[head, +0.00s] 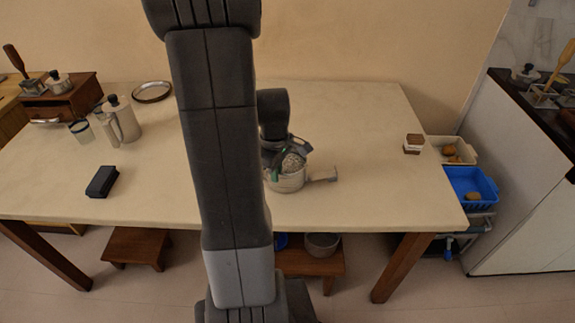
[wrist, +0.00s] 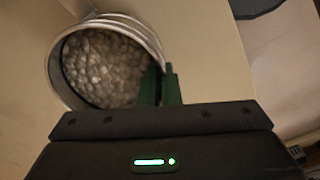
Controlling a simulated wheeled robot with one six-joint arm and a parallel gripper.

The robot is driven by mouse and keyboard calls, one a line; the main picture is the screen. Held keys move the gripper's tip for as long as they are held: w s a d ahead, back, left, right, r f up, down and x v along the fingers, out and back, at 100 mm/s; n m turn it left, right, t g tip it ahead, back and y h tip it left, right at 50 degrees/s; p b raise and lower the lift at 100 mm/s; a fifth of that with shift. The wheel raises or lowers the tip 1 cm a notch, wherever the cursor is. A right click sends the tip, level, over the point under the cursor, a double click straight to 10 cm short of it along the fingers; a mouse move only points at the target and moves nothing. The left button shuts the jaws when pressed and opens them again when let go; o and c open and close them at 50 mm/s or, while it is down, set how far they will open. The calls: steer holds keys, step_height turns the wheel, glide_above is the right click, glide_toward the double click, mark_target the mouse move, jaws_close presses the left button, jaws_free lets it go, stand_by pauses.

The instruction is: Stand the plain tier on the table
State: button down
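A round metal tier (head: 287,184) with pale lumpy contents is at the middle of the table (head: 370,130), under my wrist. In the wrist view the tier (wrist: 52,72) shows its open mouth, full of pale grains or lumps, and ridged bands on its side. My gripper (wrist: 160,85) has its two green fingers close together at the tier's right rim, with the wall between them. The gripper also shows in the head view (head: 275,174), partly hidden by my arm. Whether the tier's base touches the table is hard to tell. A flat tab (head: 322,175) sticks out at its right.
A small brown-and-white block (head: 413,144) stands near the table's right edge. A black case (head: 102,181), a metal pot (head: 121,120), a glass (head: 81,131) and a round tray (head: 152,92) are on the left. The table right of the tier is mostly clear. Bins (head: 470,185) stand beyond the right edge.

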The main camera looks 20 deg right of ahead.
steer(key=shift+r+p, duration=0.65)
steer(key=shift+r, duration=0.1)
stand_by(0.5)
steer(key=shift+r+p, duration=2.25)
steer(key=shift+r, duration=0.55)
